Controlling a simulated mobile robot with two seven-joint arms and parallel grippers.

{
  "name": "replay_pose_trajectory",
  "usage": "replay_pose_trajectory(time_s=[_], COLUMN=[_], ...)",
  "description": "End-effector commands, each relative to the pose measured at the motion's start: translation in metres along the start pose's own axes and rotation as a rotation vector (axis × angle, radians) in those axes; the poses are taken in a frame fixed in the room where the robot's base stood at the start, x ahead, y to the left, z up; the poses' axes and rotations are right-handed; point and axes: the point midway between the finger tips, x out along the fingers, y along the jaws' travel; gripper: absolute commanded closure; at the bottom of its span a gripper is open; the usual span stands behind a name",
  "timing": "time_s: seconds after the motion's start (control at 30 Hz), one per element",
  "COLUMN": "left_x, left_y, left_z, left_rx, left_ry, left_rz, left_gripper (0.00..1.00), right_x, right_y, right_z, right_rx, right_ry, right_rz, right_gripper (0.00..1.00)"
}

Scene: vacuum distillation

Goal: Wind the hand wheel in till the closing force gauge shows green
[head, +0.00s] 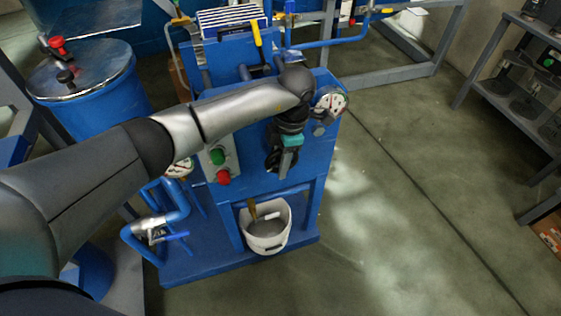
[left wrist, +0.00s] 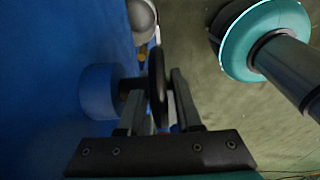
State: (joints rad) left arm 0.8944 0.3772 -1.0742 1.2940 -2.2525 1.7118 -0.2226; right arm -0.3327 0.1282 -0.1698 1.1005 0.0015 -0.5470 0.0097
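My left gripper (head: 283,170) is at the front face of the blue machine (head: 312,165), pointing down. In the left wrist view the dark hand wheel (left wrist: 157,85) shows nearly edge-on, on a shaft from a blue hub (left wrist: 100,92). Its rim lies between the two fingers of my left gripper (left wrist: 158,100); whether both touch it is unclear. In the head view the wheel cannot be made out behind my gripper. A round white gauge (head: 331,101) with coloured marks is to the right of my wrist; its needle reading is too small to tell. My right gripper is not visible.
A control box with a green button (head: 217,157) and a red button (head: 223,176) is left of my gripper. A second gauge (head: 180,168) is partly behind my arm. A white bucket (head: 266,238) stands below. The floor at right is clear up to the shelves (head: 515,85).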

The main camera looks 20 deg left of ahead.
Motion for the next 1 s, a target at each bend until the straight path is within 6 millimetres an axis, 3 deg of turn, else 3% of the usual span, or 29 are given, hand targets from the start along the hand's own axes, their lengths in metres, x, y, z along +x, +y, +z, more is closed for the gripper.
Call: replay_pose_trajectory(time_s=[0.1, 0.47, 0.67, 1.0], left_x=[0.0, -0.005, -0.029, -0.086], left_y=[0.0, 0.0, 0.001, 0.001], left_z=[0.0, 0.0, 0.0, 0.0], left_rx=[0.0, 0.0, 0.001, 0.001], left_ry=[-0.001, -0.002, -0.002, -0.003], left_rz=[0.0, 0.001, 0.003, 0.003], left_gripper=[0.53, 0.53, 0.53, 0.53], right_x=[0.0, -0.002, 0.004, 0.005], right_y=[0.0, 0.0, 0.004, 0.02], right_z=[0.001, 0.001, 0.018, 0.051], right_rx=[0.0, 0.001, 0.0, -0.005], right_ry=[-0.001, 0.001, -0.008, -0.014], right_rz=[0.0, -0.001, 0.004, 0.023], right_gripper=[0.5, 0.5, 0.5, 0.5])
